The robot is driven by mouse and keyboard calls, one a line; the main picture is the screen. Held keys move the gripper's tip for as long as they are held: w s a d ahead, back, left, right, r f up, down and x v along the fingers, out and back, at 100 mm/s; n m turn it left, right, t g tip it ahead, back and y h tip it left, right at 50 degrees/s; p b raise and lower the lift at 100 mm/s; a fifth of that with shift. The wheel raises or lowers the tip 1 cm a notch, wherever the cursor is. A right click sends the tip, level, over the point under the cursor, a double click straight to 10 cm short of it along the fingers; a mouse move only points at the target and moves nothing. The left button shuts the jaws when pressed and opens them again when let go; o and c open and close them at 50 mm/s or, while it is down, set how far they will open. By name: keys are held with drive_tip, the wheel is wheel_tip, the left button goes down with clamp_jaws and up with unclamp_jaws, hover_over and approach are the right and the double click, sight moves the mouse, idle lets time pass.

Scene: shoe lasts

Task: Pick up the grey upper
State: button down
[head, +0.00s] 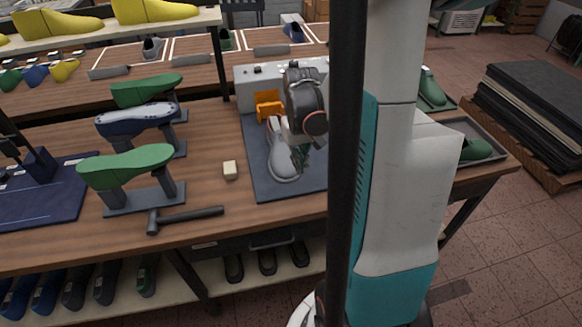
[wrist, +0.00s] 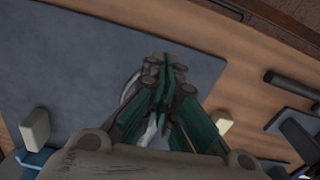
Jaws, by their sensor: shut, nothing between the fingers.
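The grey upper (head: 283,163), a pale grey shoe shape, lies on the dark blue-grey mat (head: 262,184) in the head view, its far end near an orange clamp (head: 268,104). My gripper (head: 300,166) points down over it, with dark green fingers shut and nothing between them. I cannot tell whether the fingertips touch the upper. In the wrist view my gripper (wrist: 163,72) hides most of the upper; a pale curved edge (wrist: 128,88) shows beside the fingers.
A grey machine (head: 246,80) stands behind the mat. Left of the mat are a cream block (head: 230,170), a hammer (head: 188,216), green lasts (head: 126,166) on stands and a blue-and-white shoe form (head: 137,118). A black post (head: 345,170) blocks part of the head view.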

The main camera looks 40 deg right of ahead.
sight(292, 167)
wheel_tip(292, 167, down, 9)
drive_tip(key=b, duration=0.3)
drive_tip(key=shift+r, duration=0.2)
drive_tip(key=shift+w+d+r, duration=0.1)
drive_tip(key=shift+w+d, duration=0.2)
drive_tip(key=shift+w, duration=0.3)
drive_tip(key=shift+w+d+r, duration=0.1)
drive_tip(key=shift+w+d, duration=0.2)
drive_tip(key=shift+w, duration=0.25)
drive_tip(key=shift+w+d, duration=0.3)
drive_tip(key=shift+w, duration=0.35)
drive_tip(key=shift+r, duration=0.1)
drive_tip(key=shift+w+d+b, duration=0.2)
drive_tip(key=shift+w+d, duration=0.1)
drive_tip(key=shift+w, duration=0.25)
drive_tip(key=shift+w+d+b, duration=0.15)
drive_tip(key=shift+w+d, duration=0.1)
drive_tip(key=shift+w, duration=0.25)
drive_tip(key=shift+s, duration=0.1)
drive_tip(key=shift+a, duration=0.1)
